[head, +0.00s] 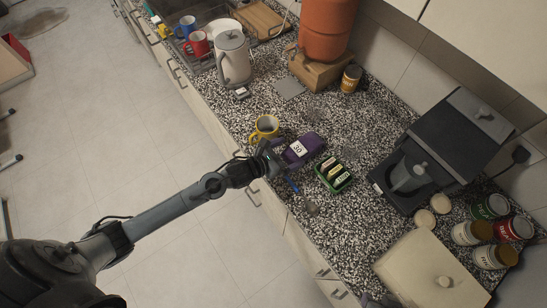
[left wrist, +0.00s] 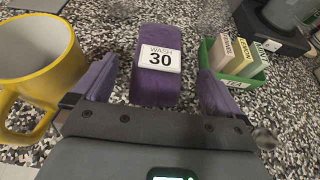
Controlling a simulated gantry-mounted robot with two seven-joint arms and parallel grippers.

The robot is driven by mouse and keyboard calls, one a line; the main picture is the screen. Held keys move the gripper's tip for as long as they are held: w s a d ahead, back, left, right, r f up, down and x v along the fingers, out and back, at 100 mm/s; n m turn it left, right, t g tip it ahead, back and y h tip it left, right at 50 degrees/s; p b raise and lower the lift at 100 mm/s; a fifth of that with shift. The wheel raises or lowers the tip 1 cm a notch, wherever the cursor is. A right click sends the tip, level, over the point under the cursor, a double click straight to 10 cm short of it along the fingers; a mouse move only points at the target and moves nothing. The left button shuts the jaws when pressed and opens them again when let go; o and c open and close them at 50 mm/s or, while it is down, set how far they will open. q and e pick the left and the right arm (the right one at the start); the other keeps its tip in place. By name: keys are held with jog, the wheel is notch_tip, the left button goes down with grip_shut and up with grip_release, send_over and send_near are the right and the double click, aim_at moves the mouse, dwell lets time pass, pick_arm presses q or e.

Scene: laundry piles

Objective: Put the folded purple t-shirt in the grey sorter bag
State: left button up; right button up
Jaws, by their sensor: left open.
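A purple folded cloth bundle (head: 309,143) with a white "WASH 30" label lies on the speckled counter. It also shows in the left wrist view (left wrist: 156,85), ahead of and between my fingers. My left gripper (head: 273,158) is open, with one finger on each side of the bundle's near end and a gap visible on both sides. No grey sorter bag shows in either view. My right gripper is not clearly visible.
A yellow mug (head: 264,128) stands close to my left finger. A green tray of labelled packets (head: 345,184) is close on the other side. A kettle (head: 234,60), a dark coffee machine (head: 440,150) and several tins stand on the counter (head: 315,108).

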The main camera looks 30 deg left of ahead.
pick_arm(q)
jog(key=v, duration=0.6)
jog(key=shift+s+r, duration=0.1)
jog(key=shift+s, duration=0.2)
jog(key=n, duration=0.2)
jog(key=s+n, duration=0.1)
jog(key=shift+d+n+y, duration=0.2)
jog(key=shift+n+y, duration=0.2)
jog(key=s+n+g+y, duration=0.2)
jog(key=s+n+g, duration=0.2)
jog(key=s+n, duration=0.5)
jog(key=s+a+r+n+g+y, duration=0.1)
jog(key=s+n+g, duration=0.4)
jog(key=n, duration=2)
jog(key=s+y, duration=0.1)
jog(key=s, duration=0.4)
jog(key=shift+n, duration=0.3)
jog(key=shift+s+a, duration=0.1)
jog(key=shift+a, duration=0.05)
